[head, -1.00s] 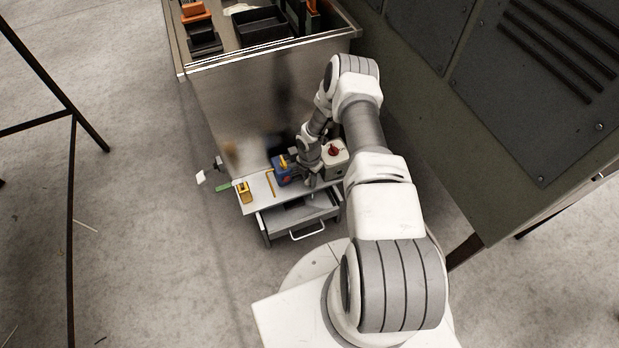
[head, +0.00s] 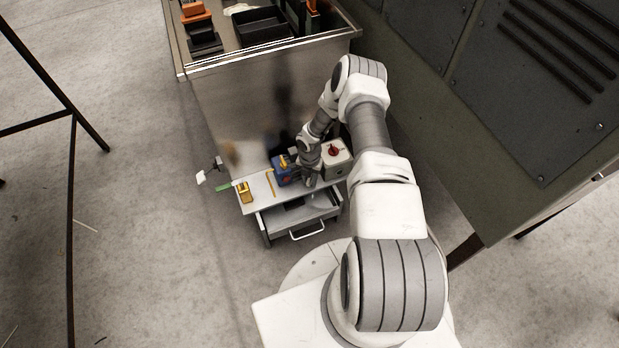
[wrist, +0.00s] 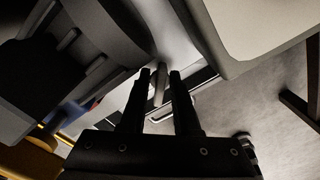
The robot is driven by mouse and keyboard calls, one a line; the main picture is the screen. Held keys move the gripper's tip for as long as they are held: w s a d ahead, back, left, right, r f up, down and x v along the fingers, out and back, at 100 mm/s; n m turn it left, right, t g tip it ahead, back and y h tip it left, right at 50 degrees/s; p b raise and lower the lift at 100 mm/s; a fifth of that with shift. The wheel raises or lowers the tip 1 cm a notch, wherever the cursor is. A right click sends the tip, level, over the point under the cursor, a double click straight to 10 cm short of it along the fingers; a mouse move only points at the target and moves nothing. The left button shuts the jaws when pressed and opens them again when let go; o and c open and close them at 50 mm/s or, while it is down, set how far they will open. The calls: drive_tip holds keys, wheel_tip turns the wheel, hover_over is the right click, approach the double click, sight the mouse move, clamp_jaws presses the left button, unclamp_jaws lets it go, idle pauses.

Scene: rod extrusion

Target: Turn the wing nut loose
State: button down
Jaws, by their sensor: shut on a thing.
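My gripper (wrist: 159,76) points at the small workbench, with one dark finger on each side of a slim grey piece (wrist: 158,87). This piece looks like a wing of the wing nut, and the gripper is shut on it. The rest of the nut and its thread are hidden or too dark to make out. In the head view my gripper (head: 311,181) is over the bench top between the blue device and the white box; the nut cannot be made out there.
A blue device (head: 283,177) is just left of my gripper, and a white box with a red knob (head: 336,152) is close on the right. The bench drawer (head: 296,220) is open below. A yellow item (head: 243,192) lies at the bench's left. A metal cabinet (head: 245,110) stands behind.

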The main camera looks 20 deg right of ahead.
drive_tip(key=shift+n, duration=1.1)
drive_tip(key=shift+n, duration=1)
drive_tip(key=shift+n, duration=0.5)
drive_tip(key=c, duration=0.6)
unclamp_jaws()
drive_tip(key=shift+o, duration=0.2)
